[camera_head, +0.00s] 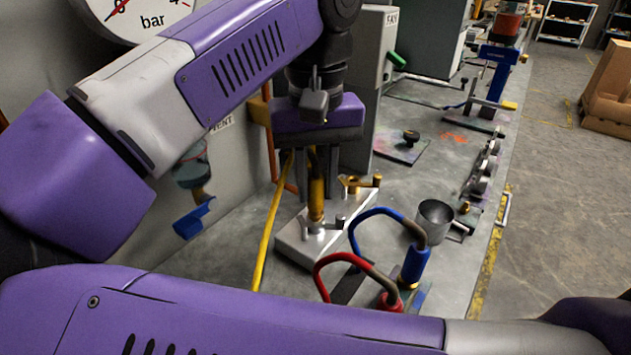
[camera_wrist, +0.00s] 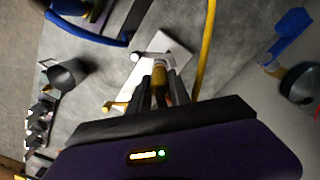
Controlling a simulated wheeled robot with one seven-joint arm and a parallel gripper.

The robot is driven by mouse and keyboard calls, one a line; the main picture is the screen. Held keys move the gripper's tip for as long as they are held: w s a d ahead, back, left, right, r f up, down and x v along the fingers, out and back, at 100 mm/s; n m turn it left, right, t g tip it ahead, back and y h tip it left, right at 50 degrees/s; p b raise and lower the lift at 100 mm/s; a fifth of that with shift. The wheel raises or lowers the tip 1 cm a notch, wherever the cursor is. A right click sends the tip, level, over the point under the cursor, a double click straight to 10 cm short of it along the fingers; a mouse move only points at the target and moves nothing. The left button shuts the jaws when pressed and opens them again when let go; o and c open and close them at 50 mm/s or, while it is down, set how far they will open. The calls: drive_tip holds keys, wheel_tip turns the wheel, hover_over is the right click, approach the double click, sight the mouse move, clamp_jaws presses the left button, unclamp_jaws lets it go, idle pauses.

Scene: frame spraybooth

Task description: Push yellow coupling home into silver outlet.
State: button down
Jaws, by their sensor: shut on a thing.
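The yellow coupling (camera_head: 316,198) is upright between the fingers of my gripper (camera_head: 318,185), which is shut on it. A yellow hose (camera_head: 268,232) runs from the coupling's upper part down to the left. The silver outlet (camera_head: 316,228) stands on a pale block (camera_head: 292,248), directly under the coupling. The coupling's lower end meets or nearly meets the outlet; I cannot tell how deep it sits. In the wrist view the coupling (camera_wrist: 159,78) is between my gripper's fingers (camera_wrist: 160,88), over the pale block (camera_wrist: 165,44), and hides part of the outlet.
A brass fitting (camera_head: 365,183) stands on the block's far end. Red (camera_head: 330,262) and blue (camera_head: 375,212) looped hoses stand close in front and to the right. A metal cup (camera_head: 434,221) is farther right. A grey cabinet (camera_head: 372,80) rises behind. A blue valve handle (camera_head: 194,219) is at left.

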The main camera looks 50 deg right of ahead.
sight(316, 161)
drive_tip(key=shift+f, duration=0.2)
drive_tip(key=c, duration=1.1)
unclamp_jaws()
wheel_tip(316, 161, up, 8)
drive_tip(key=shift+f+p, duration=0.1)
drive_tip(key=shift+p, duration=0.2)
